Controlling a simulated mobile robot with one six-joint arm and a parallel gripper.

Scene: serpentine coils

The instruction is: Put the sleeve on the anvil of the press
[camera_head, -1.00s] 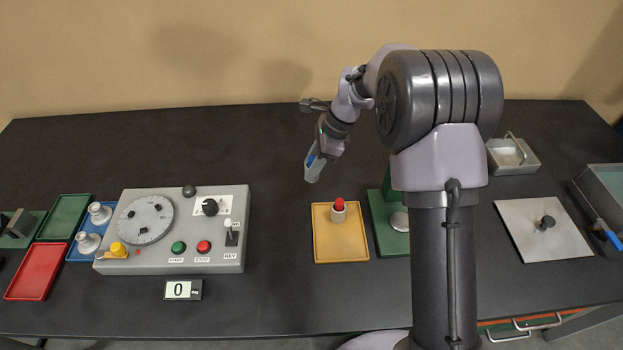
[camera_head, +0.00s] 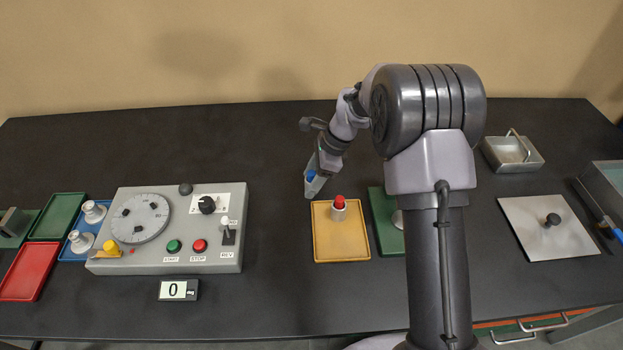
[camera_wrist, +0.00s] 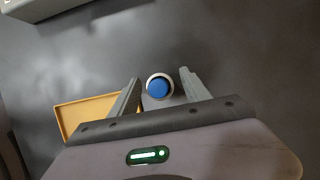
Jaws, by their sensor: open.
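A pale ringed piece with a blue centre, which looks like the sleeve (camera_wrist: 159,86), is between my fingers in the wrist view. Its blue part also shows at my gripper in the head view (camera_head: 311,175). My gripper (camera_head: 314,188) is open, with one finger on each side of the piece (camera_wrist: 160,92). I cannot tell whether the piece touches the table or a finger. A pale cylinder with a red top (camera_head: 339,209) stands on the yellow tray (camera_head: 330,250).
A grey control panel (camera_head: 225,258) with a dial and buttons is at the left, with red (camera_head: 22,275), green (camera_head: 58,215) and blue trays beyond it. A flat plate with a dark knob (camera_head: 545,240) and a metal tray (camera_head: 513,152) are at the right. Bare table lies between panel and yellow tray.

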